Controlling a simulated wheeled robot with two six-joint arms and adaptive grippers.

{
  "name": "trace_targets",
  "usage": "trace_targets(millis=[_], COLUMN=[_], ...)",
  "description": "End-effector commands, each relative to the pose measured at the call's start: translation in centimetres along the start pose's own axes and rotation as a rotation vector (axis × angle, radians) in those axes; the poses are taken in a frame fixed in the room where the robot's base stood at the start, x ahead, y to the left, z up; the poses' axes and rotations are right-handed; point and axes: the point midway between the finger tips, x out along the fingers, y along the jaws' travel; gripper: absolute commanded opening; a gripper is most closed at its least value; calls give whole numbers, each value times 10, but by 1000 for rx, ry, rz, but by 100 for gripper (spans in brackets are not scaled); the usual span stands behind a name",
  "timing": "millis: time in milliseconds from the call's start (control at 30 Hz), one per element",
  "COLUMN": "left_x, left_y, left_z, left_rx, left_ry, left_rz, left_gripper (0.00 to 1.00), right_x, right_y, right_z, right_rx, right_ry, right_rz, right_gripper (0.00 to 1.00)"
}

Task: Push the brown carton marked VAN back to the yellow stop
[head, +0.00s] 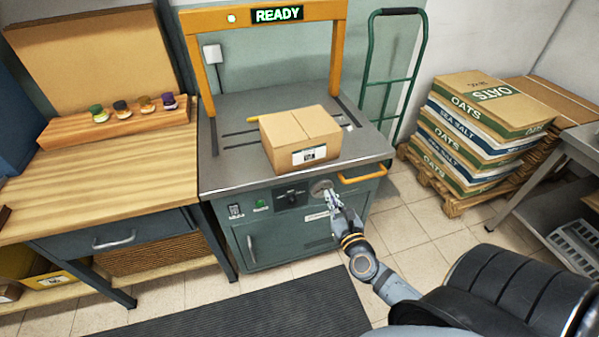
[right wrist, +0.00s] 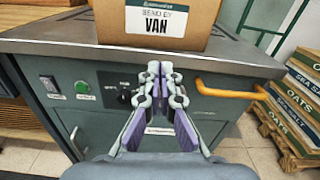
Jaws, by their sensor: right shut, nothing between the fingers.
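The brown carton (head: 300,138) sits closed on the grey steel top of the strapping machine. Its front label reads VAN in the right wrist view (right wrist: 158,20). My right gripper (head: 331,192) is shut and empty, in front of the machine and below the table's front edge. In the right wrist view its closed fingertips (right wrist: 154,68) show below the carton's label, apart from the carton. My left gripper is not in view.
The steel top (head: 230,177) has an orange arch (head: 200,75) with a lit READY sign. An orange handle (head: 362,175) sticks out at the front right. A wooden bench (head: 120,170) with small jars stands left. Stacked sacks (head: 480,130) and a green hand truck (head: 422,60) stand right.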

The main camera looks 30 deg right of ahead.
Motion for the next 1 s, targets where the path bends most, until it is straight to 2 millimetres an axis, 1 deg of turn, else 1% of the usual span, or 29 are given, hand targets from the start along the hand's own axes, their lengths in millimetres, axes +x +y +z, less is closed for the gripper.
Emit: trace_targets(millis=[33, 100, 233, 333, 467, 600, 700, 800, 900, 1000], left_x=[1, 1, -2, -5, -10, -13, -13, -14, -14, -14], left_y=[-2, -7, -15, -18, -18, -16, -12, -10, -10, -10], left_z=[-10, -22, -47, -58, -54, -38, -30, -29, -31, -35], left_rx=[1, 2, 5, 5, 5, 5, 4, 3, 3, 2], left_ry=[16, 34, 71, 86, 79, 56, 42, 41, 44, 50], left_rz=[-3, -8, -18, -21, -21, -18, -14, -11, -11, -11], left_gripper=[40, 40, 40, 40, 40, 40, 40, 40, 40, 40], right_x=[0, 0, 2, 13, 37, 69, 90, 109, 124, 134], right_y=[0, 0, 0, 0, -1, -1, -1, -1, -1, -1], right_z=[8, 14, 15, 16, 17, 18, 17, 17, 17, 16], right_rx=[62, 105, 109, 108, 107, 105, 105, 105, 105, 105], right_ry=[-13, -20, -20, -22, -22, -23, -21, -20, -20, -19], right_rz=[-4, -8, -9, -10, -10, -10, -10, -9, -8, -8], right_gripper=[0, 0, 0, 0, 0, 0, 0, 0, 0, 0])
